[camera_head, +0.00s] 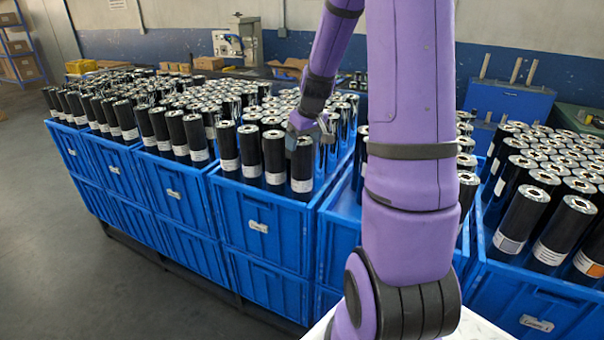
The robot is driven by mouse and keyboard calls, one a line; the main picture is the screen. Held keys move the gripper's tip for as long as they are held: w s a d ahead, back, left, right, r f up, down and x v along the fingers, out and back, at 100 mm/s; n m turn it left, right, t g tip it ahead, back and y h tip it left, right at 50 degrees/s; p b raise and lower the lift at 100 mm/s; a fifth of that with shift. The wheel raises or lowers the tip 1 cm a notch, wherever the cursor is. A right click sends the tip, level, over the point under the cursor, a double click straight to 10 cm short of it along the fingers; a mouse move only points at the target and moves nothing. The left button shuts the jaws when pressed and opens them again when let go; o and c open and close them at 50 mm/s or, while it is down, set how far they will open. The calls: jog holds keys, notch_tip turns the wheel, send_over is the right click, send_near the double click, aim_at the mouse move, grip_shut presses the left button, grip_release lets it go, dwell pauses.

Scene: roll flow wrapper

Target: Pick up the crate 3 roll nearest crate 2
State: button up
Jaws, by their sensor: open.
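Black rolls with pale ends stand upright in a row of blue crates. I take the crate left of my arm as crate 3 (262,250) and the crate partly behind my arm as crate 2 (340,245); their labels are too small to read surely. My gripper (308,132) points down at the right side of crate 3, at the tops of the rolls. It is open. A front-corner roll (302,168) stands just below it. I cannot tell whether the fingers are around a roll or beside it. My arm hides much of crate 2.
Another full crate (500,290) stands at the right front. More full crates (165,190) run to the left. The rolls stand close together. A blue cabinet (507,102) and a workbench with boxes stand behind. The grey floor (80,280) at the left front is clear.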

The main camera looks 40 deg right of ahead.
aim_at(302, 172)
jog(key=shift+x, duration=1.85)
jog(key=shift+w+d+r, duration=0.1)
jog(key=shift+w, duration=0.05)
jog(key=shift+c, duration=0.3)
grip_shut()
